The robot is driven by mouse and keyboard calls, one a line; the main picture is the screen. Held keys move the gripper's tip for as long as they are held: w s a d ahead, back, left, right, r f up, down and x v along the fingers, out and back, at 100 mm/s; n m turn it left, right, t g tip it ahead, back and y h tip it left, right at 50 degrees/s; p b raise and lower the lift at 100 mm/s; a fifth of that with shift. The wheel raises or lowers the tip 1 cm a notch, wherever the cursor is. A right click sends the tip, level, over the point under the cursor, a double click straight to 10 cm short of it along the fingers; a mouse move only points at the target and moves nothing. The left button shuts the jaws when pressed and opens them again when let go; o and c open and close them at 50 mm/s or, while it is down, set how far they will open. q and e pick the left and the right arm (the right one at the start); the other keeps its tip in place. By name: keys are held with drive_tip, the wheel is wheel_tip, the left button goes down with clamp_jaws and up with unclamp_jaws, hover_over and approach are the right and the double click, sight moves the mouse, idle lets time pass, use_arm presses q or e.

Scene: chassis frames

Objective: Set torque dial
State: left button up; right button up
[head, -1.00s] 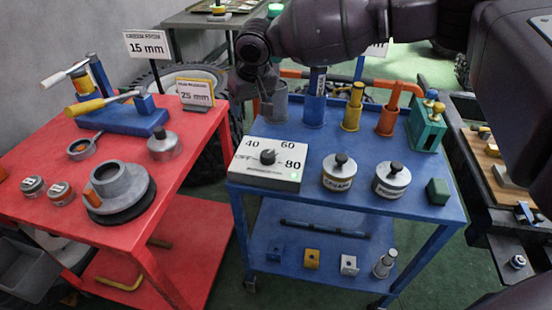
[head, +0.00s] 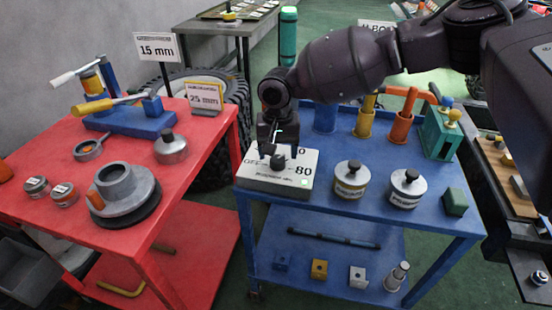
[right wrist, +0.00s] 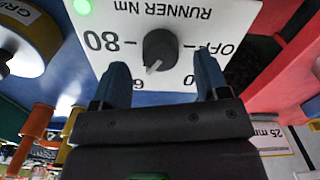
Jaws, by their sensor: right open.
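The torque dial is a dark knob (right wrist: 160,50) on a white panel (head: 262,183) at the left front of the blue cart top. The panel reads OFF, 40, 60, 80 and "RUNNER Nm", upside down in the right wrist view. The knob's pale pointer line slants down-left there, toward the partly covered 60 mark. My right gripper (head: 279,150) is over the dial, and in the right wrist view its two fingers (right wrist: 160,72) are apart, one on either side below the knob. I cannot tell whether they touch it. My left gripper is out of view.
Two lidded cans (head: 351,181) and a green block (head: 455,202) stand right of the panel. Coloured tubes (head: 363,122) stand behind. A green light (right wrist: 83,6) glows on the panel. The red cart (head: 180,205) with tools stands to the left.

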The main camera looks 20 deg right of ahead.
drive_tip(key=shift+f, duration=1.3)
drive_tip(key=c, duration=0.9)
